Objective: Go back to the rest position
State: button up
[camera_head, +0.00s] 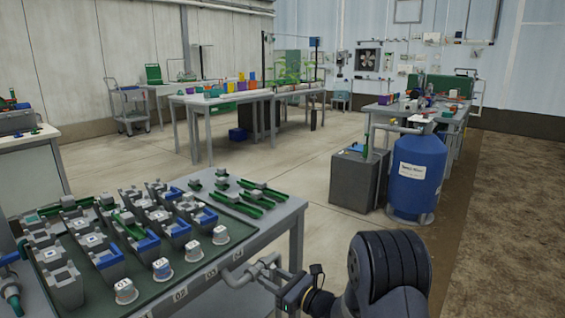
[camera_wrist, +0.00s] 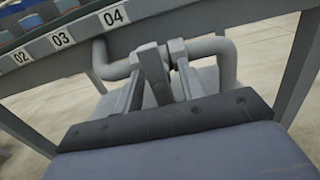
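My gripper (camera_head: 267,268) is at the front edge of the near bench, beside a grey bent pipe handle (camera_head: 239,277) under the number labels. In the wrist view, the two fingers of my gripper (camera_wrist: 166,58) point at the same pipe handle (camera_wrist: 227,64), with a narrow gap between their tips. I see no loose object between them. Whether the fingers touch the pipe is not clear. My dark arm reaches in from the lower right.
The near bench's green tray (camera_head: 190,272) holds several grey clamp-like parts and white-rimmed cups. A blue drum (camera_head: 416,180) and a grey box (camera_head: 358,180) stand on the floor beyond. Work tables stand farther back. The concrete floor in the middle is clear.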

jog(key=p+v, duration=0.2)
jog(key=v, duration=0.9)
jog(key=b+x, duration=0.2)
jog(key=x, duration=0.8)
jog(key=shift+w+a, duration=0.15)
jog(key=shift+a, duration=0.15)
jog(key=shift+w+a+f, duration=0.1)
jog(key=shift+w+a, duration=0.05)
jog(key=shift+w, duration=0.05)
jog(key=n+b, duration=0.2)
jog(key=n, duration=0.2)
jog(key=shift+n, duration=0.4)
jog(key=n, duration=0.4)
jog(key=shift+b, duration=0.4)
